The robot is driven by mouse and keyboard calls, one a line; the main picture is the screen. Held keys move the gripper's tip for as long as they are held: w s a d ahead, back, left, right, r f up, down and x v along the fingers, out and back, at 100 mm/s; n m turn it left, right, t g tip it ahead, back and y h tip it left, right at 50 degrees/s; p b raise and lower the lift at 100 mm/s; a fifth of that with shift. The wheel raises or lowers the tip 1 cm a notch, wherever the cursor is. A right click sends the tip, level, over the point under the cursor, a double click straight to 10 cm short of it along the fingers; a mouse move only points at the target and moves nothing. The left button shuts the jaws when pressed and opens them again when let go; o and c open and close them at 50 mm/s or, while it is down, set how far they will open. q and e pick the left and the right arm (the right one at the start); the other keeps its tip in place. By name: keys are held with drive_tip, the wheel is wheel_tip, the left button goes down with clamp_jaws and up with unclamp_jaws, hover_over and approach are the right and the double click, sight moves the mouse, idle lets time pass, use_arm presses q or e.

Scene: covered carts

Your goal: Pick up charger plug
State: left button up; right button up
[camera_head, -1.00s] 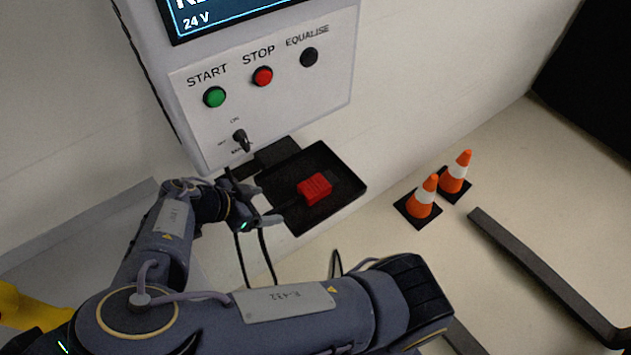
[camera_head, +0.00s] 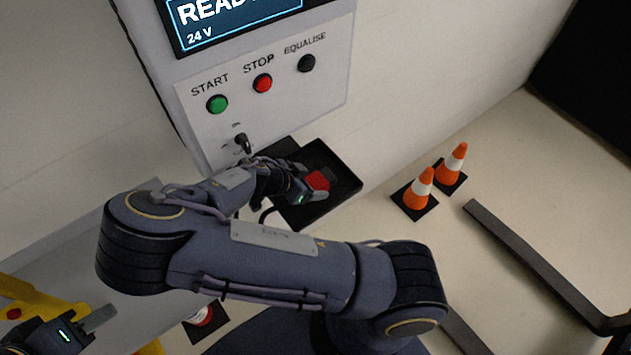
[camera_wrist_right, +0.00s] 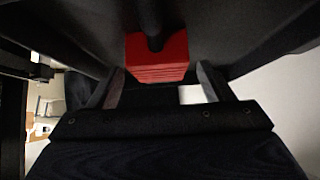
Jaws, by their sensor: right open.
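The charger plug is a red block (camera_head: 319,180) in the black tray (camera_head: 345,185) below the panel of the charger cabinet. It also shows in the right wrist view (camera_wrist_right: 157,60), with a dark cable running up from it. My right gripper (camera_head: 310,190) is at the plug and partly hides it. In the wrist view its two fingers (camera_wrist_right: 160,72) stand apart, one on each side of the plug's near end, with gaps visible. My left gripper (camera_head: 100,319) is at the lower left, away from the plug; only one finger shows clearly.
The cabinet panel with START, STOP and EQUALISE buttons (camera_head: 263,84) and a rotary switch (camera_head: 242,143) rises behind the tray. Two orange cones (camera_head: 419,188) and a dark floor rail (camera_head: 540,265) are at the right. A yellow frame (camera_head: 35,298) is at the lower left.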

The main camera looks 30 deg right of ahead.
drive_tip(key=shift+c, duration=0.2)
drive_tip(key=c, duration=1.2)
drive_tip(key=shift+s, duration=0.1)
